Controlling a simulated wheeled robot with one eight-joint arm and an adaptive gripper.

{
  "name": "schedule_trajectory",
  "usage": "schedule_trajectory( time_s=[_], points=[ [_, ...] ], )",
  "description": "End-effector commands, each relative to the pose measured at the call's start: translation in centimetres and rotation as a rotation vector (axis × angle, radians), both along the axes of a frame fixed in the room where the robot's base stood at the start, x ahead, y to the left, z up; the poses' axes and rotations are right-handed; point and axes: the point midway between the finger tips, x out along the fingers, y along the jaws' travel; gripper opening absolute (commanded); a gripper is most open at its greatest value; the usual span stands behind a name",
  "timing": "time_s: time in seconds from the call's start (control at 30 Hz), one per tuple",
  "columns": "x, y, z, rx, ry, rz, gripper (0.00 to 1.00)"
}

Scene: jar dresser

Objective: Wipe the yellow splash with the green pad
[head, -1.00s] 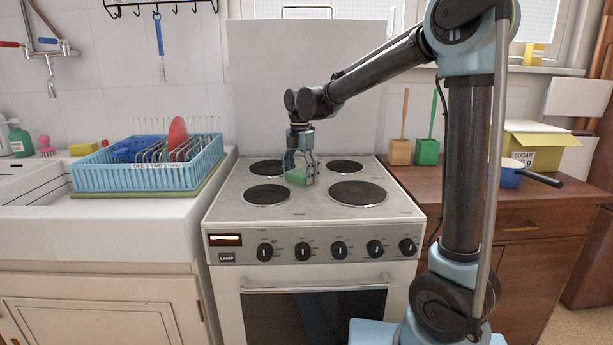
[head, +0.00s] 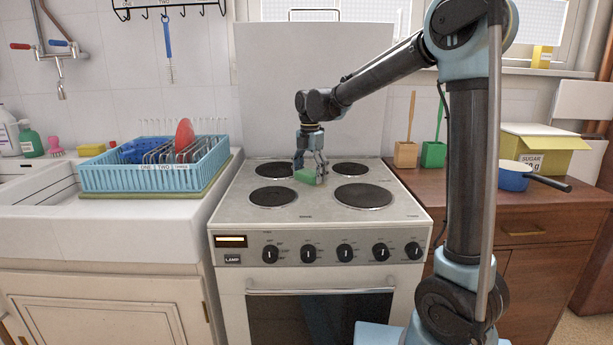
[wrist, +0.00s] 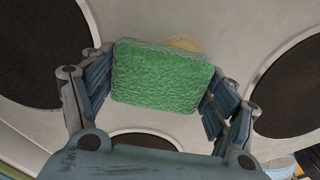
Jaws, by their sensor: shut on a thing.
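The green pad (head: 306,176) is between the fingers of my gripper (head: 311,168), over the middle of the white stove top (head: 232,207). The wrist view shows the pad (wrist: 162,76) held by its left and right sides, with the gripper (wrist: 158,88) shut on it. A small part of the yellow splash (wrist: 187,44) shows past the pad's far edge; the pad hides any more of it. In the head view I cannot make out the splash. I cannot tell whether the pad touches the stove top.
Dark hot plates surround the pad, including the front right one (head: 362,196). A blue dish rack (head: 130,178) stands left on the sink counter. A blue pan (head: 514,177) and a yellow sugar box (head: 565,158) stand on the wooden dresser at right.

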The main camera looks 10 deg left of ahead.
Motion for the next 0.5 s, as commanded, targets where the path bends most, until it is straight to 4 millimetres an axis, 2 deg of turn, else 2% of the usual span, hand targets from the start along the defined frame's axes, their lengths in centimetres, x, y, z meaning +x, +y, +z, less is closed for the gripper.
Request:
schedule_trajectory(
  time_s=[0.23,0.5],
  points=[
    [0.4,-1.9,0.1,-0.001,0.001,-0.002,0.59],
    [0.6,-2.6,0.1,-0.001,0.001,0.000,0.59]
  ],
)
